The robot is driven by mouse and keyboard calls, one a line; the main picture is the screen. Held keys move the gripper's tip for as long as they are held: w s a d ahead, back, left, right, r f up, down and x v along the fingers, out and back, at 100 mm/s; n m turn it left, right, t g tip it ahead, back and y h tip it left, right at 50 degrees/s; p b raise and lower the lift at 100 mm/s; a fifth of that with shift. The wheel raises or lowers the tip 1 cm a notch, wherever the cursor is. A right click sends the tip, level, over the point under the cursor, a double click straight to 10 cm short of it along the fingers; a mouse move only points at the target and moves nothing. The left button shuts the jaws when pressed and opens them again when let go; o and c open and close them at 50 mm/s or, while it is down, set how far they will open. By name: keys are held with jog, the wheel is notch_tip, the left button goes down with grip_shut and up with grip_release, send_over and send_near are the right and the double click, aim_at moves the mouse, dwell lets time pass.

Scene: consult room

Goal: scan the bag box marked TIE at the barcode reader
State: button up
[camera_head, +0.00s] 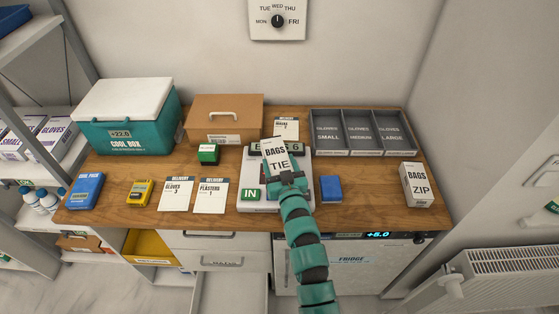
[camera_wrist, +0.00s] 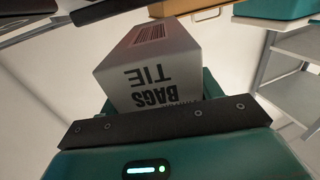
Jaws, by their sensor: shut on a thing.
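The white bag box marked BAGS TIE (camera_head: 278,157) is held by my gripper (camera_head: 289,179) in front of and over the barcode reader. In the wrist view the box (camera_wrist: 153,75) shows its BAGS TIE label and a barcode on an adjoining face. My gripper (camera_wrist: 170,125) is shut on it. The pale reader unit (camera_head: 255,177) stands on the wooden desk, with a dark display partly hidden behind the box and a green IN marker at its front left. I cannot tell whether the box touches the reader.
On the desk (camera_head: 330,220) a blue block (camera_head: 330,189) and a BAGS ZIP box (camera_head: 416,185) stand to the right. Grey glove trays (camera_head: 358,151) are behind. A cool box (camera_head: 125,120), brown case (camera_head: 224,110), delivery cards (camera_head: 210,195) and yellow device (camera_head: 140,192) are to the left.

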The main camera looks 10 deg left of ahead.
jog(key=shift+r+p, duration=0.8)
jog(key=shift+r, duration=3.8)
